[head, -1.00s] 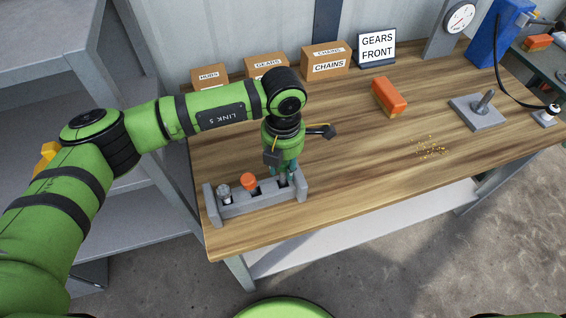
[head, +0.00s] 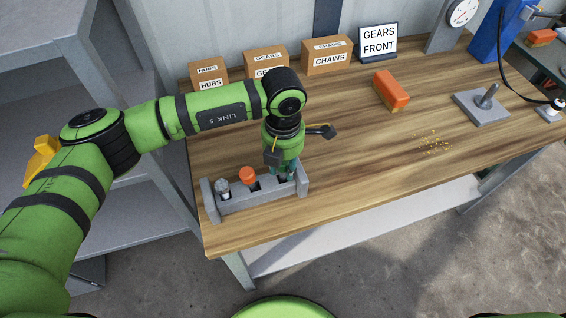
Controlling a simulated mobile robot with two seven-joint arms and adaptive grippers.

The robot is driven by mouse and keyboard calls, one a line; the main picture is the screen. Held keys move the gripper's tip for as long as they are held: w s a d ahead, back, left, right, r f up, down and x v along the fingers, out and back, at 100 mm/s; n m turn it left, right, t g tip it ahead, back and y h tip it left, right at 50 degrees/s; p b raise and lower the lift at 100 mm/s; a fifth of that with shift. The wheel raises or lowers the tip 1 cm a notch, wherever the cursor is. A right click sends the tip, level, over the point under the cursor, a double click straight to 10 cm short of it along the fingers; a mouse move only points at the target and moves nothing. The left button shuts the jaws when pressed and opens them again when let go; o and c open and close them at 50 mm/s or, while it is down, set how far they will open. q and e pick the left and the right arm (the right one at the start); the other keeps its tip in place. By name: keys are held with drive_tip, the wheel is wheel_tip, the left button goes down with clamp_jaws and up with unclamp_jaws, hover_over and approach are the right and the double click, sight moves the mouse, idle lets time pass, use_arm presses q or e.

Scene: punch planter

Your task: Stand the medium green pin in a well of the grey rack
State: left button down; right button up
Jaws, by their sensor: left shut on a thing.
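The grey rack (head: 258,203) stands at the front left corner of the wooden table. A pin with a pale grey head (head: 222,186) stands in its left well, and a pin with an orange head (head: 248,175) stands in the middle one. My left gripper (head: 284,176) points down over the rack's right well, close to the rack's right end wall. It is shut on the medium green pin, which the fingers and rack hide almost wholly. I cannot tell how deep the pin sits in the well. My right gripper is out of view.
Cardboard boxes, one marked chains (head: 327,58), and a sign (head: 378,42) line the back. An orange-topped block (head: 391,90), yellow crumbs (head: 433,142) and a grey plate with a post (head: 481,106) lie to the right.

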use_arm(q)
drive_tip(key=shift+f+b, duration=0.3)
drive_tip(key=shift+f, duration=0.1)
drive_tip(key=c, duration=0.8)
unclamp_jaws()
drive_tip(key=shift+c, duration=0.2)
drive_tip(key=shift+r, duration=0.1)
drive_tip(key=shift+r, duration=0.2)
wheel_tip(320, 180, up, 12)
drive_tip(key=shift+f, duration=0.2)
